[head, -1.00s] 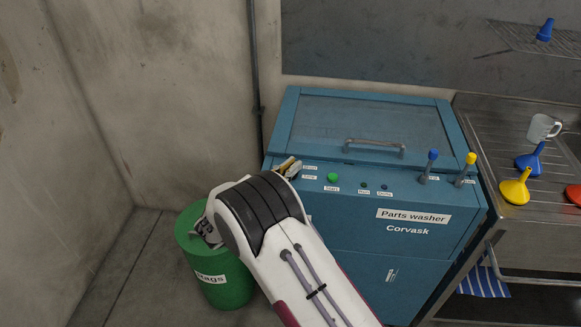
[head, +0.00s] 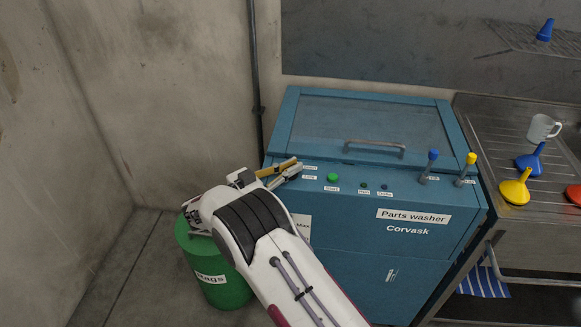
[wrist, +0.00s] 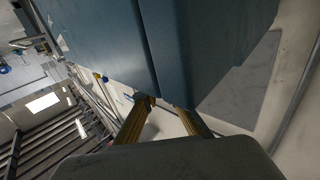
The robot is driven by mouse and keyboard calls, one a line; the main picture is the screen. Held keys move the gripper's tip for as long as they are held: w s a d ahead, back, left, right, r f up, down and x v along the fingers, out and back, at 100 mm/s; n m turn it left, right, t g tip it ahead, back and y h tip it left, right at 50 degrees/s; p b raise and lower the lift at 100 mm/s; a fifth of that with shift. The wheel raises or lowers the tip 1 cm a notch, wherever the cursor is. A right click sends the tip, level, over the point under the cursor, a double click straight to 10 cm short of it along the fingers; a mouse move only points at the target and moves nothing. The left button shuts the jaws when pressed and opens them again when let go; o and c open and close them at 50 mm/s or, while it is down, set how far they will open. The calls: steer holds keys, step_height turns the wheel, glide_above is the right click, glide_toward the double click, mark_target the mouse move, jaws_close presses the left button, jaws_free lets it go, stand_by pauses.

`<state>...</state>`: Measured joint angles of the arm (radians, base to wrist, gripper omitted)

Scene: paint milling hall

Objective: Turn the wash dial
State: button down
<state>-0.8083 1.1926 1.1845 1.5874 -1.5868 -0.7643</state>
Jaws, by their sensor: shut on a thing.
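The parts washer (head: 370,185) is a blue cabinet with a sloping control front. The wash dial itself cannot be made out; it is hidden at my gripper, beside the small labels at the left end of the front. My gripper (head: 290,171) reaches that left end from the left, its fingers shut on the dial. In the wrist view my yellow fingers (wrist: 166,105) stand a little apart against the blue cabinet, and what lies between them is not clear.
A green start button (head: 333,178), small indicators, and blue (head: 429,166) and yellow levers lie right of my gripper. The lid handle (head: 374,147) is above them. A green rags bin (head: 224,279) stands beneath my arm. A steel sink bench with funnels is at the right.

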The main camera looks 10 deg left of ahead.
steer(key=shift+r, duration=0.1)
steer(key=c, duration=2.1)
jaws_free()
steer(key=shift+c, duration=0.2)
steer(key=shift+s+a, duration=0.1)
steer(key=shift+s, duration=0.05)
steer(key=v, duration=1.1)
steer(key=shift+s+a, duration=0.25)
